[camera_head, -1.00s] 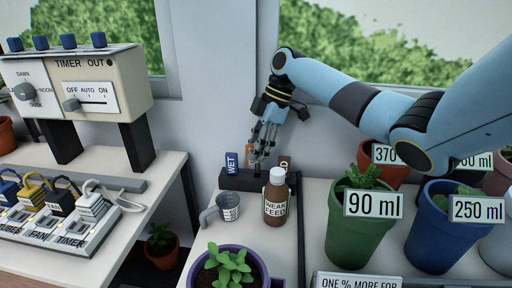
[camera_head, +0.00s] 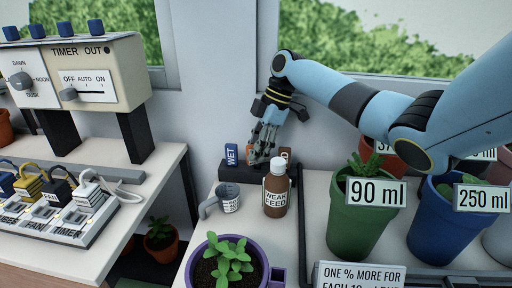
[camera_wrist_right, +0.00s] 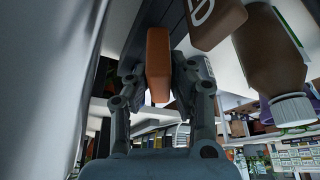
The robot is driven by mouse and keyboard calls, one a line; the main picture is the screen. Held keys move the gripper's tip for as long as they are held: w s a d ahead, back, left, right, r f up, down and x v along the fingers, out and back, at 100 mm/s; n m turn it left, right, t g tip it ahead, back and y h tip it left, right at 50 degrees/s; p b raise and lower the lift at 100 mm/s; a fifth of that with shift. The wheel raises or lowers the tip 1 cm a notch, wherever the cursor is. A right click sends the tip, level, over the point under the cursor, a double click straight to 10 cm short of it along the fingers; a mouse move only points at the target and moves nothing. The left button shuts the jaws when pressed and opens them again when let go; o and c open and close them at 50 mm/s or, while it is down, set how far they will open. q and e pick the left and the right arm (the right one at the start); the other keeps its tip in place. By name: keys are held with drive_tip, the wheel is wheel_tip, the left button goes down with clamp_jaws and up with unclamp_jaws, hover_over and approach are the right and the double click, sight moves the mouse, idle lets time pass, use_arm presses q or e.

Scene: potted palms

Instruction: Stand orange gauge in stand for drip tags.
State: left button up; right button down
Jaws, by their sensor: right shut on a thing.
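My right gripper (camera_head: 258,157) is shut on the orange gauge (camera_wrist_right: 158,62), which lies between its fingers in the wrist view. In the head view the fingers point down at the dark stand (camera_head: 231,174) and mostly hide the gauge. I cannot tell whether its lower end is seated in a slot. A blue WET tag (camera_head: 231,154) stands upright in the stand to the left. A brown tag (camera_head: 286,154) stands to the right, partly hidden; it also shows close to the gauge in the wrist view (camera_wrist_right: 214,22). My left gripper is out of view.
A brown WEAK FEED bottle (camera_head: 276,190) stands just in front of the stand's right part. A grey measuring cup (camera_head: 229,198) is to its left, and a purple pot (camera_head: 259,258) in front. Large pots, one green (camera_head: 352,222), stand to the right.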

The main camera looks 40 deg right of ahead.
drive_tip(key=shift+f+b, duration=0.35)
drive_tip(key=shift+f, duration=0.45)
drive_tip(key=c, duration=0.6)
unclamp_jaws()
drive_tip(key=shift+r, duration=0.1)
wheel_tip(320, 180, up, 8)
drive_tip(key=p, duration=0.7)
